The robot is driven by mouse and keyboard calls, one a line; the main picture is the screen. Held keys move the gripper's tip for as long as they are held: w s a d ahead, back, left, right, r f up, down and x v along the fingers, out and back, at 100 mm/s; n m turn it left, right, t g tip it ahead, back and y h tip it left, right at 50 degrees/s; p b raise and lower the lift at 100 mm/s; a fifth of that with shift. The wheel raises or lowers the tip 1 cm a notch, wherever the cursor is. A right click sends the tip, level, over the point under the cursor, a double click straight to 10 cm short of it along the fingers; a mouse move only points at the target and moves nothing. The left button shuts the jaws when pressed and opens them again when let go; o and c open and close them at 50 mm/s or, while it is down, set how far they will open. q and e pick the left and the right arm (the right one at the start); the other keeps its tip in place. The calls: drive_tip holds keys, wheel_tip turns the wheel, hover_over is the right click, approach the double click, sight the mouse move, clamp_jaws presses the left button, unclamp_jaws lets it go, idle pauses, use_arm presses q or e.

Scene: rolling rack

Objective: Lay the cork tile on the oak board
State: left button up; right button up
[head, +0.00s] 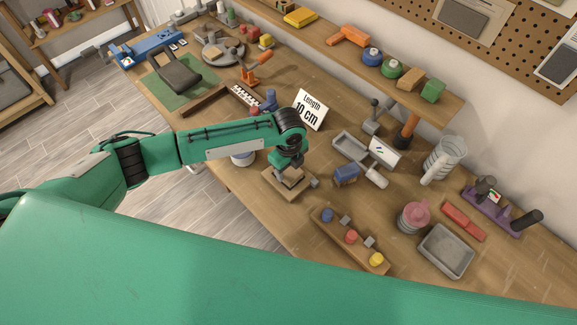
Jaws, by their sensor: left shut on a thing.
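My left gripper (290,169) reaches in over the workbench and points down. It is shut on a small light tan piece, which looks like the cork tile (293,175). A flat, square wooden board, which looks like the oak board (273,186), lies on the bench right under the gripper. The tile is over the board, but I cannot tell whether they touch. The gripper hides part of the tile and of the board. My right gripper is not in view.
A blue block (346,175) and a grey tray (350,147) are right of the board. A wooden strip with coloured knobs (350,238) lies in front. A "Length 10 cm" sign (311,109) stands behind. A white-sided container (243,159) is at the left, partly hidden by my arm.

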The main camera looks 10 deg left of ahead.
use_arm(q)
drive_tip(key=shift+f, duration=0.55)
drive_tip(key=o, duration=1)
drive_tip(key=shift+o, duration=0.2)
wheel_tip(320, 180, up, 14)
drive_tip(key=b, duration=0.4)
drive_tip(key=shift+b, duration=0.4)
drive_tip(key=shift+f, duration=0.15)
